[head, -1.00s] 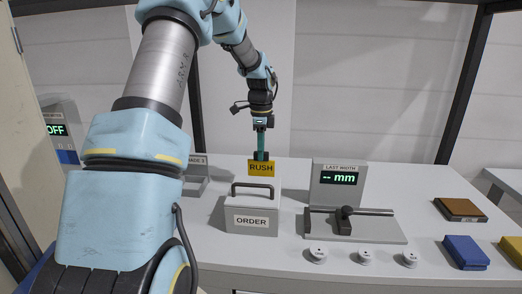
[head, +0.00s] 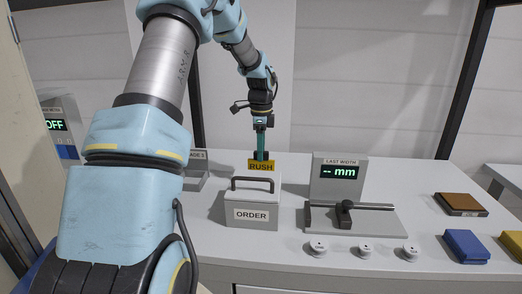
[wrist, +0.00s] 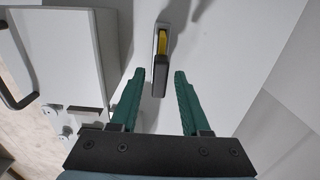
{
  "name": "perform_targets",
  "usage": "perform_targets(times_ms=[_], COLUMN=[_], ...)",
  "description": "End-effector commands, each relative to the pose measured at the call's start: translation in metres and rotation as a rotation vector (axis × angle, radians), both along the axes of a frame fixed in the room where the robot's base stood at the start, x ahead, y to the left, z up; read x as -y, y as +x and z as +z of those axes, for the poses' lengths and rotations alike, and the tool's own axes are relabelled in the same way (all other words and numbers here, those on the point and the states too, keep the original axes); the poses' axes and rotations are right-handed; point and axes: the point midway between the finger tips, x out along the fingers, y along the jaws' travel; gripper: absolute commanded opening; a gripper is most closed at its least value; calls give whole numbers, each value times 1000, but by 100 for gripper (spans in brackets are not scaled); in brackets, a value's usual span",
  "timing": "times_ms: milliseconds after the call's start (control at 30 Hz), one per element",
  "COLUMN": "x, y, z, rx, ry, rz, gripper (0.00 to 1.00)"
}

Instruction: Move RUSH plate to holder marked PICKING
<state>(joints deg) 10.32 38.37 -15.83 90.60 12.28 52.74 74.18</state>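The yellow RUSH plate (head: 261,166) stands upright behind the ORDER box in the head view. In the wrist view its yellow edge (wrist: 162,42) shows inside a narrow grey frame, which looks like a holder (wrist: 162,24). A dark block (wrist: 160,76), apparently the plate's grip, lies between my gripper's green fingertips. My gripper (wrist: 160,74) is open, with a gap on each side of the block. In the head view my gripper (head: 261,152) points down just above the plate. No PICKING marking is readable, so I cannot tell which holder this is.
The ORDER box (head: 251,214) with its dark handle stands close in front of the plate. A LAST WIDTH gauge (head: 340,184) is to the right, with several white knobs before it. Brown (head: 461,203) and blue (head: 465,246) blocks lie at the right.

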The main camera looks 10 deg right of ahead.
Motion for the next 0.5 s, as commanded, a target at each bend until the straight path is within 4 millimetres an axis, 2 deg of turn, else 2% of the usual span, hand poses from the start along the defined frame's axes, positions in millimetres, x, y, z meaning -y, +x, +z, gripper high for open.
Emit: perform_targets(times_ms=[67,333,500], x=[0,0,0], y=[0,0,1], z=[0,1,16], rx=[0,0,4], ry=[0,0,-1], rz=[0,0,1], gripper=[56,57,57])
